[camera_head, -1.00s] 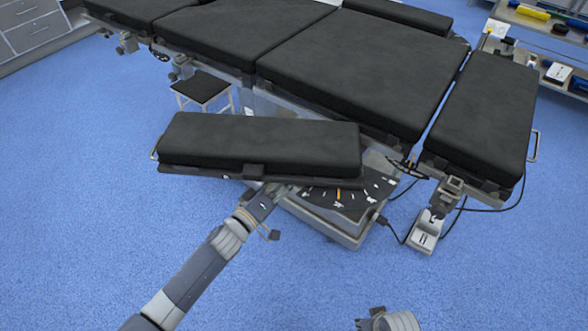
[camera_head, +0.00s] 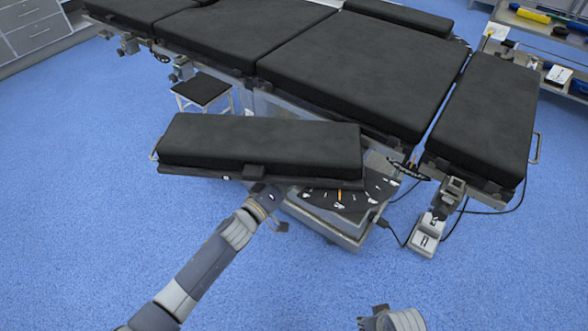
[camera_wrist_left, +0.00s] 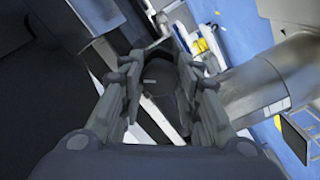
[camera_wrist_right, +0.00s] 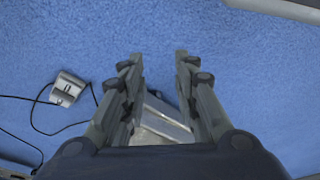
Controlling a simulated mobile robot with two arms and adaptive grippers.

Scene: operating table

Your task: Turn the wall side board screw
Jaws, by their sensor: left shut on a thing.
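The black padded side board (camera_head: 258,145) lies flat along the near side of the operating table (camera_head: 360,70). A small dark knob, the screw, sits under its front edge; in the left wrist view the dark screw (camera_wrist_left: 160,80) is between my left fingers. My left gripper (camera_head: 270,190) is under the board's front edge, its fingertips mostly hidden there; it also shows in the left wrist view (camera_wrist_left: 161,62), shut on the screw. My right gripper (camera_wrist_right: 160,62) is open and empty over the blue floor; only part of its arm shows at the bottom of the head view.
The table's base (camera_head: 335,228) stands under the board's right end. A pedal (camera_head: 425,236) with cables lies to the right. A small stool (camera_head: 203,90) is behind the board. A shelf cart (camera_head: 560,45) stands at the upper right. The floor in front is clear.

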